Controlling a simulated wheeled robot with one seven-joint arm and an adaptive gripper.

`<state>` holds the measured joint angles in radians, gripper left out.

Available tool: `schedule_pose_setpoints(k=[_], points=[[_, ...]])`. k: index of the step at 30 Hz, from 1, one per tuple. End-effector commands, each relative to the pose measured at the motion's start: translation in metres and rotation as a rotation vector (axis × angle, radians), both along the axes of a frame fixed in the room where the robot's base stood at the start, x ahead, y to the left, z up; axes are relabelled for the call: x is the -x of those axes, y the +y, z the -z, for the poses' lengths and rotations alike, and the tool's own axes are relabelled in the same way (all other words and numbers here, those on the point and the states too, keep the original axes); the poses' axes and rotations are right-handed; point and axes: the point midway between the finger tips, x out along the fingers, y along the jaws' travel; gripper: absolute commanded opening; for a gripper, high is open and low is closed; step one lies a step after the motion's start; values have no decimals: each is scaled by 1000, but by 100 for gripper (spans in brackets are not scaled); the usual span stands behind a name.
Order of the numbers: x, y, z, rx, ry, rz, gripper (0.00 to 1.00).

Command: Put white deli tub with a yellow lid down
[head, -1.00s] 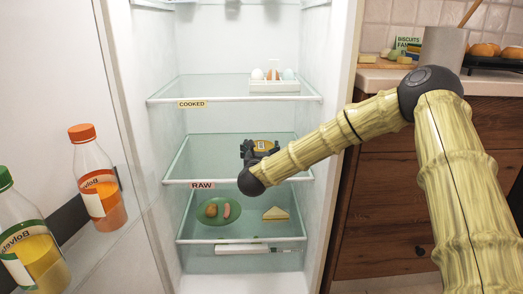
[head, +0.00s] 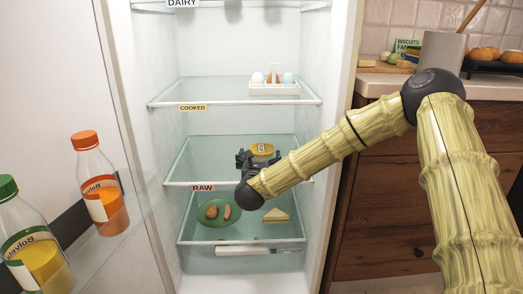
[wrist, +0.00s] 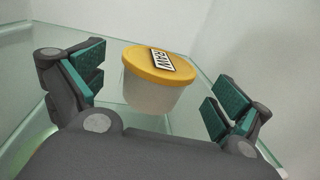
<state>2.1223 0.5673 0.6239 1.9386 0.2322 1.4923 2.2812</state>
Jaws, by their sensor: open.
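The white deli tub with a yellow lid (wrist: 153,88) stands upright on the glass shelf in the wrist view, its lid bearing a RAW label. Its yellow lid (head: 262,149) also shows in the head view, just beyond my gripper, on the shelf labelled RAW (head: 203,188). My gripper (wrist: 160,95) is open, its teal-padded fingers spread wide to the left and right of the tub with gaps on both sides. In the head view my gripper (head: 258,160) is over the front part of that shelf, and hides the tub's lower body.
The shelf above, labelled COOKED (head: 193,108), holds an egg tray (head: 274,89). Below are a green plate (head: 212,222) with food and a cheese wedge (head: 275,215). Bottles, one orange-capped (head: 100,190), stand in the door at left. The RAW shelf's left side is clear.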

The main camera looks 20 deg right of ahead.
Motion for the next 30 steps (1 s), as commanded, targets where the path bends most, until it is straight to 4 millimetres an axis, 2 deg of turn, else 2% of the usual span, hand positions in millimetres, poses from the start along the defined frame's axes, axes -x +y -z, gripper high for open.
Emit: schedule_pose_setpoints(k=[6,12,18,30], points=[[36,17,-2,0,1,-2,100],[57,27,-1,0,1,-2,100],[65,30,-1,0,-1,0,100],[65,30,0,0,-1,-1,100]])
